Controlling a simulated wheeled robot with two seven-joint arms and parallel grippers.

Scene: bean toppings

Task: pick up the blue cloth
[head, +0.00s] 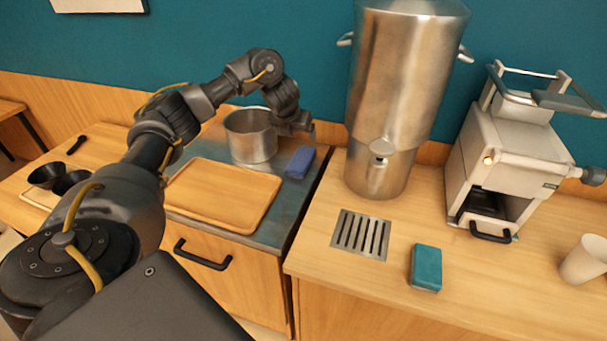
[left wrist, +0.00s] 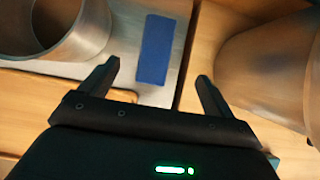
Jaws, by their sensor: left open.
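The blue cloth (head: 300,162) is a small folded block on the grey metal surface, just right of the steel pot. In the left wrist view the blue cloth (left wrist: 155,50) lies ahead of the fingertips, between their lines and nearer the left finger. My left gripper (head: 296,127) is above and behind the cloth in the head view. In the left wrist view its two fingers (left wrist: 159,72) are apart with nothing between them. My right gripper is not in view.
The steel pot (head: 250,135) stands left of the cloth, with a wooden tray (head: 222,192) in front. A tall metal dispenser (head: 405,80) stands to the right. A teal sponge-like block (head: 426,267), drain grate (head: 361,235), white machine (head: 510,160) and white cup (head: 585,260) are on the right counter.

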